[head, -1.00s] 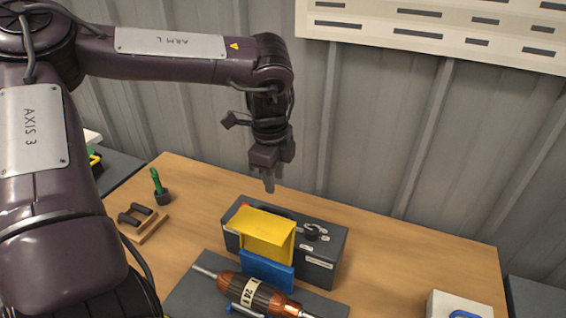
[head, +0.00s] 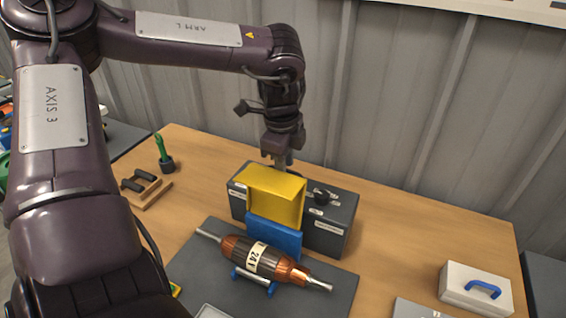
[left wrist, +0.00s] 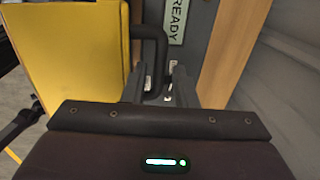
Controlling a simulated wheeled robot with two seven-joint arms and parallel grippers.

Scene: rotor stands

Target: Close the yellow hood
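The yellow hood (head: 277,183) stands raised on a dark grey box (head: 333,222), behind a blue block (head: 273,236). In the left wrist view the hood is the large yellow panel (left wrist: 80,50) at left. My left gripper (head: 283,163) points down just behind the hood's upper edge, its tips partly hidden there. In the left wrist view its two fingers (left wrist: 158,88) are apart, with a dark bent handle (left wrist: 152,38) running down between them. I cannot tell whether they touch it. My right gripper is not in view.
A copper rotor (head: 262,258) lies on blue supports on a grey mat (head: 195,255) in front of the box. A green-handled tool (head: 161,148) and a wooden rack (head: 150,190) stand left. A white case (head: 476,287) stands right.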

